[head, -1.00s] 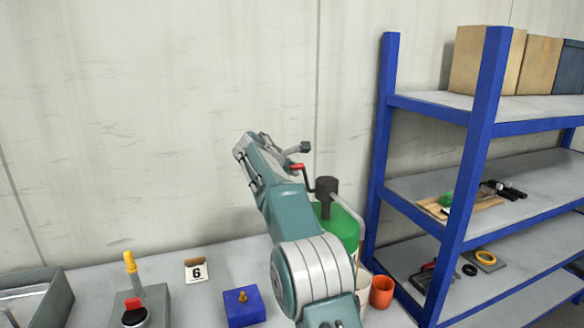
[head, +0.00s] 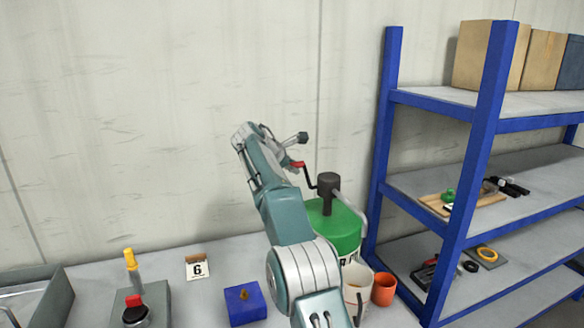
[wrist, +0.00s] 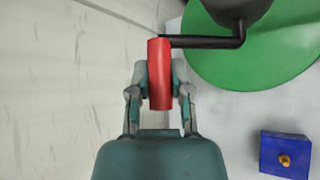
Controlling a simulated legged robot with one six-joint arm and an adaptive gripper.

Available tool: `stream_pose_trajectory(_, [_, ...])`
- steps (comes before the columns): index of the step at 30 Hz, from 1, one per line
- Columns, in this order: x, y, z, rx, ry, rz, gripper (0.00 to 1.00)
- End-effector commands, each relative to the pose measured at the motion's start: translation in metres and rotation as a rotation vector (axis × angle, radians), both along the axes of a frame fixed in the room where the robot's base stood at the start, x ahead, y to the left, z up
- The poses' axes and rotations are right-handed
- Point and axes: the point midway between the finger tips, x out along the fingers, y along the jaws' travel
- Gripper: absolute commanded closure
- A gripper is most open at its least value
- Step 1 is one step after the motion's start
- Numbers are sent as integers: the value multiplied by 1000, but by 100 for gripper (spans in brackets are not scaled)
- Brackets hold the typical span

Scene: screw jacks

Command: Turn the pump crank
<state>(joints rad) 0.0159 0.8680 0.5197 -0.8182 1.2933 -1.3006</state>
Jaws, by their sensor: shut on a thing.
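The pump is a green drum (head: 333,226) with a dark grey head (head: 328,186) on top. A black crank arm (head: 308,180) leaves the head on its left side and ends in a red handle (head: 297,164). In the wrist view the red handle (wrist: 159,75) lies between the fingers of my gripper (wrist: 160,85), which is shut on it. The black crank arm (wrist: 205,42) runs right from the handle's far end to the pump head. In the head view my arm hides part of the drum's left side, and my gripper (head: 292,150) shows only partly.
A white bucket (head: 357,285) and an orange cup (head: 384,289) stand in front of the drum. A blue block (head: 244,303), a number 6 card (head: 198,267) and a grey tray (head: 35,297) are on the table. A blue shelf rack (head: 387,150) stands at right.

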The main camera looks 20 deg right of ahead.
Motion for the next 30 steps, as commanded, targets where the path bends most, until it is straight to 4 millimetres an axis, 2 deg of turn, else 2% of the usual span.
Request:
stream_pose_trajectory(1, [-1,-1,0,-1,2,-3,69])
stream_pose_trajectory(2, [-1,-1,0,-1,2,-3,56])
stream_pose_trajectory(3, [-1,-1,0,-1,1,-2,38])
stream_pose_trajectory(17, [-2,4,4,0,-2,1,38])
stream_pose_trajectory(30, [-33,65,54,-1,-3,1,38])
